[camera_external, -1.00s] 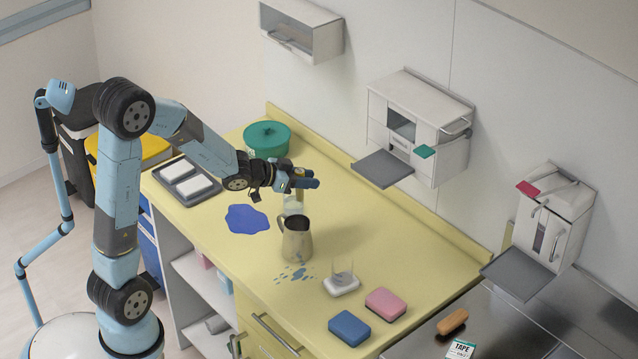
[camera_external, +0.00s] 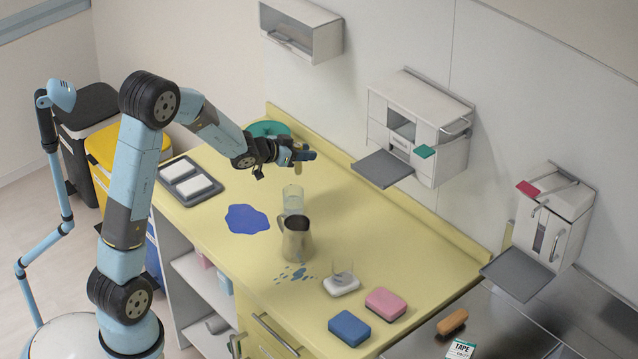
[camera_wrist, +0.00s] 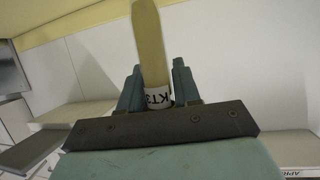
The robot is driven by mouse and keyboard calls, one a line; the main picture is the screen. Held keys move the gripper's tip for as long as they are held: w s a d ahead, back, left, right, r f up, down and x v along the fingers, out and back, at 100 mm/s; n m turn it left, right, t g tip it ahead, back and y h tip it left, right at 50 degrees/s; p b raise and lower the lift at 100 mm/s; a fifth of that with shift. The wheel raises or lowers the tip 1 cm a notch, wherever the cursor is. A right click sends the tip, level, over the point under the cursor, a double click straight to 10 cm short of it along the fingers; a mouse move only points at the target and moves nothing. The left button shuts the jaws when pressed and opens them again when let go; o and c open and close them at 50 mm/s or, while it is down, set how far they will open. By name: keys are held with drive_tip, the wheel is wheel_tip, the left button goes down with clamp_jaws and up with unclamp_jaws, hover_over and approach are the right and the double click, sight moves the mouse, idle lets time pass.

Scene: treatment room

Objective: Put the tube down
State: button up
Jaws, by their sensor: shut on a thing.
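The tube (camera_wrist: 150,45) is yellowish with a white label reading "KT3", seen in the wrist view between my two blue-green fingers. My gripper (camera_wrist: 156,90) is shut on it. In the external view my gripper (camera_external: 303,154) is held above the yellow counter (camera_external: 375,235), over the area behind the clear glass beaker (camera_external: 292,196). The tube is mostly hidden by the fingers there. The beaker stands upright on the counter, just behind a metal jug (camera_external: 296,243), and holds no tube that I can see.
A blue puddle-shaped patch (camera_external: 247,219) lies left of the beaker. A grey tray with white pads (camera_external: 193,187) is at far left. A green pot (camera_external: 269,129) is partly behind my arm. Blue (camera_external: 349,327) and pink (camera_external: 385,303) sponges lie in front. The counter's right middle is clear.

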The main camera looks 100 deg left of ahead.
drive_tip(key=shift+w+a+f, duration=0.95)
drive_tip(key=shift+w+f, duration=0.05)
drive_tip(key=shift+f, duration=0.75)
drive_tip(key=shift+w+a+f, duration=0.95)
drive_tip(key=shift+w+f, duration=0.1)
drive_tip(key=shift+f, duration=0.65)
drive_tip(key=shift+w+a+f, duration=0.95)
drive_tip(key=shift+w+f, duration=0.05)
drive_tip(key=shift+f, duration=0.75)
drive_tip(key=shift+f, duration=0.1)
drive_tip(key=o, duration=1)
drive_tip(key=shift+o, duration=0.2)
drive_tip(key=v, duration=1.2)
